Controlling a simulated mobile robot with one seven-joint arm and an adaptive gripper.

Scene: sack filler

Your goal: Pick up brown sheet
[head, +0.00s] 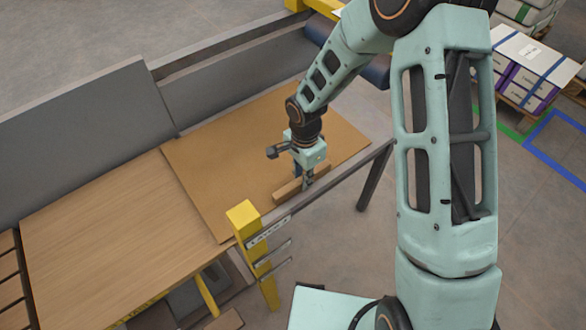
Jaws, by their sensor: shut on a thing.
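The brown sheet (220,165) is a large flat rectangle over the right part of the wooden worktop. Its left edge overlaps the lighter wood. A light-brown bar (288,191) stands up from the sheet near its front edge. My gripper (308,183) points down at this bar and is shut on it, as the sheet's grip part. The fingertips are small and partly hidden by the bar. I cannot tell whether the sheet is lifted off the surface.
The lighter wooden worktop (95,245) is bare at left. Grey side panels (85,140) stand along the back. A yellow post (246,225) and a grey rail (345,172) border the front. Boxes on a pallet (530,65) stand at far right.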

